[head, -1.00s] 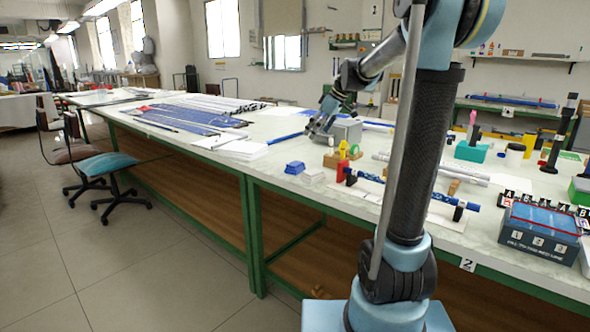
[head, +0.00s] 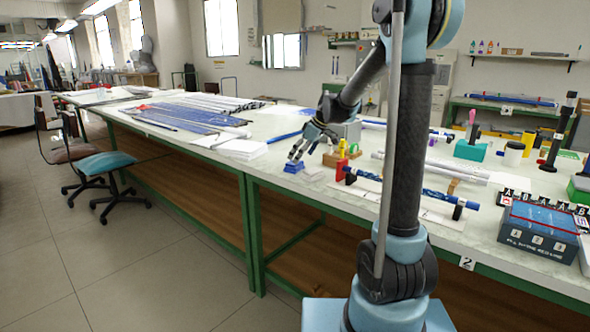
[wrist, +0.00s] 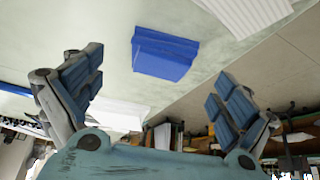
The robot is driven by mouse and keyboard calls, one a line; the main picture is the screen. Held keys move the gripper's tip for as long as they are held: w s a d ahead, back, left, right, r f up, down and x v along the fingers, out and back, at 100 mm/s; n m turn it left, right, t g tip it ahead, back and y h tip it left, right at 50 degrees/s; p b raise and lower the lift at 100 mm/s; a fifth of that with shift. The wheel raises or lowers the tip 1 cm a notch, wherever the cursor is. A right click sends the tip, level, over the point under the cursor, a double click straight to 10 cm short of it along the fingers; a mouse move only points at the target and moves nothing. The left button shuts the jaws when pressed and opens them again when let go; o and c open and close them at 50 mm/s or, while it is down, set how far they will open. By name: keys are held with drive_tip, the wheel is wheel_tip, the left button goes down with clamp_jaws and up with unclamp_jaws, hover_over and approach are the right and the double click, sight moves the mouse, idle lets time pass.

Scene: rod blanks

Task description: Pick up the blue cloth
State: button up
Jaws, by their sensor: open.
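The blue cloth (head: 292,168) is a small folded block on the near part of the long pale table. In the wrist view the blue cloth (wrist: 164,53) lies flat beyond and between the two fingers. My gripper (head: 303,153) is open and empty, just above and slightly right of the cloth in the head view. Its spread fingers, with blue pads, also show in the wrist view (wrist: 157,82). A gap appears to remain between fingers and cloth; I cannot tell its exact size.
A small white folded stack (head: 313,174) lies just right of the cloth. White sheets (head: 242,150) lie to its left. A red block (head: 342,172) and a blue rod on supports (head: 400,188) stand to the right. The table's green front edge is close.

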sight(294, 166)
drive_tip(key=shift+x, duration=2.3)
drive_tip(key=shift+s, duration=0.1)
drive_tip(key=shift+c, duration=0.6)
drive_tip(key=c, duration=1)
